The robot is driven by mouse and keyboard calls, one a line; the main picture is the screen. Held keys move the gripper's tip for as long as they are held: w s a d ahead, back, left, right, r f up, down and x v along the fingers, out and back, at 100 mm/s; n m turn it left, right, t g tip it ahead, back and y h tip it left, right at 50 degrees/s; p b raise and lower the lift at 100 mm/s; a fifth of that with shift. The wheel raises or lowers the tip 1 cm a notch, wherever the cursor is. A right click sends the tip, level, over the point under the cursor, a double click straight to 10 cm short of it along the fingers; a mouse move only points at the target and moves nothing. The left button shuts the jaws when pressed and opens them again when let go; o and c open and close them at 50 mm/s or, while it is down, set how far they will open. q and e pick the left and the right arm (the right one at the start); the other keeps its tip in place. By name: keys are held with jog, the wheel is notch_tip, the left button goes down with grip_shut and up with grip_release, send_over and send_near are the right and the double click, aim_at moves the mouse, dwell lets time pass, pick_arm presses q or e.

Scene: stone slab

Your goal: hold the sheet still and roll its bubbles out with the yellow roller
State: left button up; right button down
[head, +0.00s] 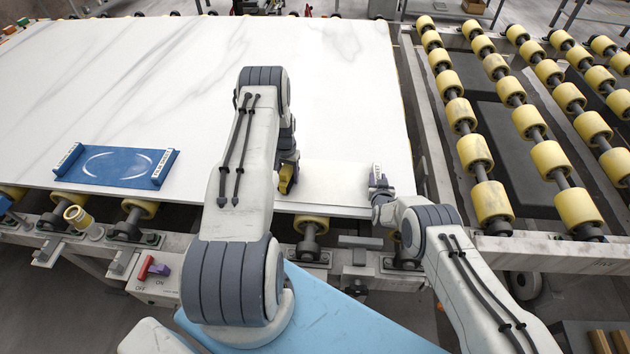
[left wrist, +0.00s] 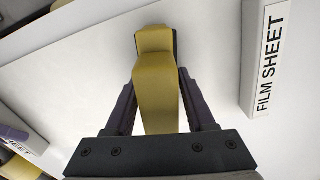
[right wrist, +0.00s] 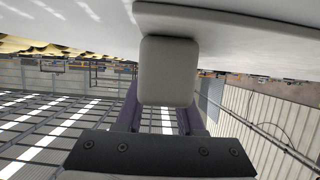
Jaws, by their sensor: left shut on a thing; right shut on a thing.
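My left gripper (head: 288,178) is shut on the yellow roller (head: 286,178), low over the slab's front part. The roller's yellow body fills the jaws in the left wrist view (left wrist: 160,90). White bars lettered "FILM SHEET" (left wrist: 266,60) show beside it there, with white surface between. A plain pale patch (head: 335,183), apparently the sheet, lies right of the roller at the slab's front edge. My right gripper (head: 381,180) is shut on a pale grey block (right wrist: 167,72) at the patch's right side. I cannot make out bubbles, nor whether the roller touches the sheet.
Yellow conveyor rollers (head: 475,152) run along the right. A switch box (head: 153,285) with a red lever stands below the front edge. The slab's middle is bare.

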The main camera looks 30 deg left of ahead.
pick_arm(q)
jog(key=shift+s+a, duration=0.3)
jog(key=shift+a, duration=0.4)
jog(key=shift+s+a, duration=0.25)
jog(key=shift+a, duration=0.4)
pick_arm(e)
jog(key=shift+a, duration=0.1)
jog(key=shift+s, duration=0.1)
pick_arm(q)
notch_tip(320, 180, up, 9)
jog(key=shift+o, duration=1.4)
grip_shut()
pick_arm(e)
jog(key=shift+c, duration=2.2)
grip_release()
